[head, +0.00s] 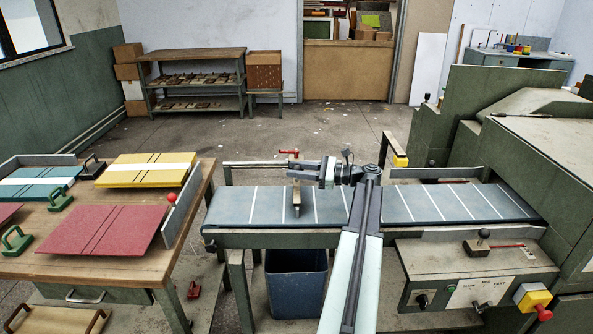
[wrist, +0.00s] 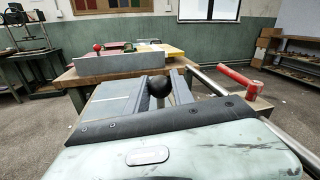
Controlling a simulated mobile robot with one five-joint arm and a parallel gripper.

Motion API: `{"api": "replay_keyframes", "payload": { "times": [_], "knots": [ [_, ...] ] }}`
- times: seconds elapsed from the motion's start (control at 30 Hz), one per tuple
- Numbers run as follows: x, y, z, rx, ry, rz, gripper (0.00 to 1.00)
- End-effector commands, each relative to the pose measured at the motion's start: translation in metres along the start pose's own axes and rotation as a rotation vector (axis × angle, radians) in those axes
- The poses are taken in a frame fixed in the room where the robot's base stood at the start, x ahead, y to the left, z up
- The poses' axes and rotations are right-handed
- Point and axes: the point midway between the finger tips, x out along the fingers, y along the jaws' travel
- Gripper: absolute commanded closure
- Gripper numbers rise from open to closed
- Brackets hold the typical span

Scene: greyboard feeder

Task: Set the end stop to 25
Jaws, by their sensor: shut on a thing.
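The end stop (head: 294,164) is a tan block with a red lever (head: 289,152) on top, standing at the back rail of the feeder belt. My gripper (head: 300,178) reaches in from the right at the end stop. In the wrist view a black ball knob (wrist: 159,88) sits between my fingers, and my gripper (wrist: 160,80) is shut on it. The red lever (wrist: 236,80) shows to the right of the fingers. I can make out no scale numbers; my gripper partly hides the end stop.
The belt (head: 420,203) has white cross lines and runs into the green machine (head: 545,150) at the right. A wooden table (head: 110,262) with coloured boards stands at the left. A control panel (head: 475,275) with knobs is at the front right; a blue bin (head: 296,288) stands below.

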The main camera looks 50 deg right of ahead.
Motion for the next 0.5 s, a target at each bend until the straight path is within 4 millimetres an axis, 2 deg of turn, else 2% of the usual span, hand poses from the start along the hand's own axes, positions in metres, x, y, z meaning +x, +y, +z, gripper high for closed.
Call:
{"api": "replay_keyframes", "payload": {
  "times": [0.5],
  "knots": [
    [0.0043,0.0010,0.0002,0.000,0.000,0.001,1.00]
  ]
}}
